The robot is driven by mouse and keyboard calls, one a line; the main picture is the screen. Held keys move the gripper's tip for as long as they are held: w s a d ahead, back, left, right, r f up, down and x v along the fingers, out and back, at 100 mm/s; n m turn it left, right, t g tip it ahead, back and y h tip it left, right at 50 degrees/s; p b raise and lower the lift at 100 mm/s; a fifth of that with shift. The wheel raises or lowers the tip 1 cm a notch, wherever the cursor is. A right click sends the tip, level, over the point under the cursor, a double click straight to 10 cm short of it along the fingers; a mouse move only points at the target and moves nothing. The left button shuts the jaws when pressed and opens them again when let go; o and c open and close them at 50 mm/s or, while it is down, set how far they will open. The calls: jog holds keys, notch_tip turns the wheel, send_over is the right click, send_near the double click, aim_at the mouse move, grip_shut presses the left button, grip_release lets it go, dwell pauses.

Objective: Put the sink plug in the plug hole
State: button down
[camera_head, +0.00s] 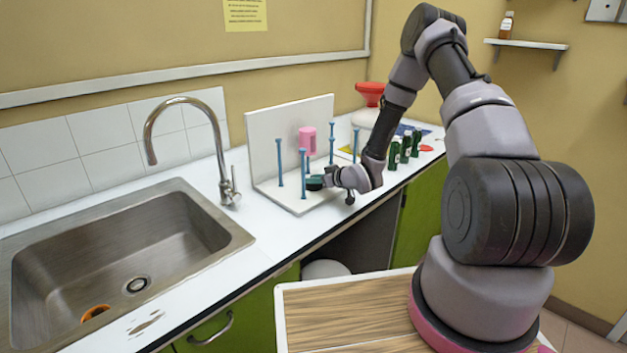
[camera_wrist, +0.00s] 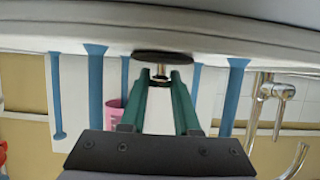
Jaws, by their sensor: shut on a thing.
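My gripper (camera_head: 316,182) is low at the drying rack on the counter, its green fingers among the blue pegs. In the wrist view, which looks upside down, my gripper (camera_wrist: 160,76) is shut on the brass-coloured stem of the sink plug, a dark flat disc (camera_wrist: 162,56). The disc is close to the white rack base; I cannot tell if it touches. In the head view the plug is too small to make out.
The white rack (camera_head: 262,128) carries several blue pegs and a pink cup (camera_head: 307,139). A curved faucet (camera_head: 228,186) stands between sink and rack. An orange round thing (camera_head: 95,312) lies in the sink. Green bottles (camera_head: 405,147) stand behind my arm. Air above the sink is clear.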

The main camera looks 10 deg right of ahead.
jog(key=c, duration=1)
grip_release()
jog(key=shift+f, duration=0.15)
jog(key=o, duration=0.4)
jog(key=shift+c, duration=0.2)
